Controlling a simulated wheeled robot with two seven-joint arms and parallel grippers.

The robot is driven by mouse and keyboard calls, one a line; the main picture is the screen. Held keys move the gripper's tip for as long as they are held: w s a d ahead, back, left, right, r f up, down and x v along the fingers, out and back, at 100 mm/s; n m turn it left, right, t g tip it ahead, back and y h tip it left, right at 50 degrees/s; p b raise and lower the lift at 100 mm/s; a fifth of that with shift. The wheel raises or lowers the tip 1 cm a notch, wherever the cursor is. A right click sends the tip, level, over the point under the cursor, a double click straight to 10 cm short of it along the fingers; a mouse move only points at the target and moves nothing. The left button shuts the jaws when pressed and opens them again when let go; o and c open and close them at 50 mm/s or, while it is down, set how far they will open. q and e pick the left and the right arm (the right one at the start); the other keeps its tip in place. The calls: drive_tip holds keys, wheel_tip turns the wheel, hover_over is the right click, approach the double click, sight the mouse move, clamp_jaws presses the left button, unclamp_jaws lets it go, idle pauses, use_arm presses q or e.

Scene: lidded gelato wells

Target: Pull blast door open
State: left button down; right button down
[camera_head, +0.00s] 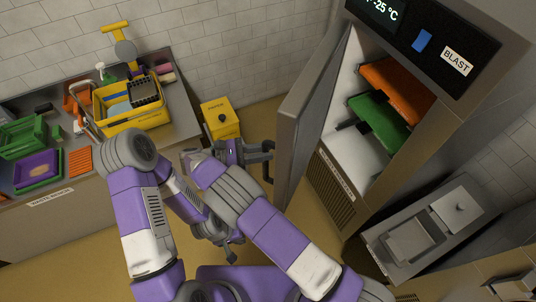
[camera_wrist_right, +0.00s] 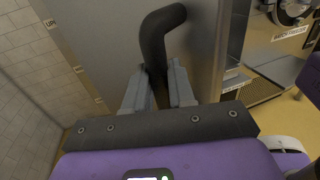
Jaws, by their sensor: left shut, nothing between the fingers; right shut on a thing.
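The blast door (camera_head: 308,105) is a grey metal panel, swung partly open on the left side of the tall cabinet marked BLAST (camera_head: 457,61). It also shows in the right wrist view (camera_wrist_right: 110,45). Its dark bar handle (camera_wrist_right: 158,35) is between the fingers of my right gripper (camera_wrist_right: 158,92), which is shut on it. In the head view, my right gripper (camera_head: 262,152) is at the door's outer face. My left gripper (camera_head: 231,256) is shut and empty, hanging low, below and apart from the door.
A yellow bin (camera_head: 220,117) stands at the wall left of the door. A counter with a yellow basket (camera_head: 133,115) is at left. A unit with metal lids (camera_head: 425,235) is at lower right.

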drive_tip(key=shift+w+a+r+m+g, duration=0.1)
drive_tip(key=shift+w+a+m+g, duration=0.15)
drive_tip(key=shift+w, duration=0.25)
drive_tip(key=shift+w+a+r+m+g, duration=0.15)
drive_tip(key=shift+w+a+g, duration=0.15)
drive_tip(key=shift+w, duration=0.15)
drive_tip(key=shift+f, duration=0.1)
drive_tip(key=c, duration=1.4)
unclamp_jaws()
drive_tip(key=o, duration=0.4)
drive_tip(key=shift+w+d, duration=0.1)
drive_tip(key=shift+d, duration=0.1)
drive_tip(key=shift+a+f, duration=0.1)
drive_tip(key=shift+a, duration=0.1)
drive_tip(key=shift+a, duration=0.1)
